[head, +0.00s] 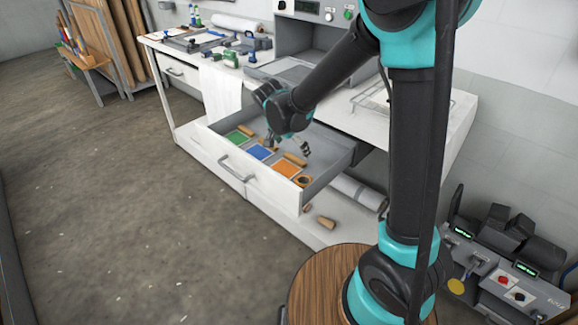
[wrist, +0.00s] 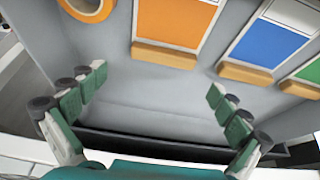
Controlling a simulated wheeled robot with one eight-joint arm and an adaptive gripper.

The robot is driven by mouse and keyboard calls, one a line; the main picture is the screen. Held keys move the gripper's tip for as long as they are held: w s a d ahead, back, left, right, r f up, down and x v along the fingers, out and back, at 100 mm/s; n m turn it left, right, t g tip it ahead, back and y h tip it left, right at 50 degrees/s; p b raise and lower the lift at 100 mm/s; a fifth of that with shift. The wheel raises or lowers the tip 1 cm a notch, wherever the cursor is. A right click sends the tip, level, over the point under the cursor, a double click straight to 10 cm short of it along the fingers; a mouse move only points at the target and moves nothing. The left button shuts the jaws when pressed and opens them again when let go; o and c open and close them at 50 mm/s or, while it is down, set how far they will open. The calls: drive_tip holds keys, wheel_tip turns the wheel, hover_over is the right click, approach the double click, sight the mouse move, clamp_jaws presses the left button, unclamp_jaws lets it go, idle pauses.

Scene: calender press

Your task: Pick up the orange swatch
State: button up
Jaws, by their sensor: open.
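The orange swatch (head: 286,168) lies in the open drawer, to the right of the blue swatch (head: 260,152) and the green swatch (head: 238,137). My gripper (head: 303,148) is over the drawer. In the wrist view its two fingers are wide apart, with my gripper (wrist: 155,88) open and empty above bare grey drawer floor.
An orange tape roll (wrist: 88,5) lies beside the orange swatch. The drawer front (head: 245,180) and side walls bound the space. The white workbench (head: 410,125) stands over the drawer's back part. A wooden piece (head: 326,222) lies on the lower shelf.

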sight(295, 158)
drive_tip(key=shift+a+x, duration=0.15)
drive_tip(key=shift+x, duration=1.1)
drive_tip(key=shift+a+x, duration=0.1)
drive_tip(key=shift+x, duration=1.2)
drive_tip(key=c, duration=1.1)
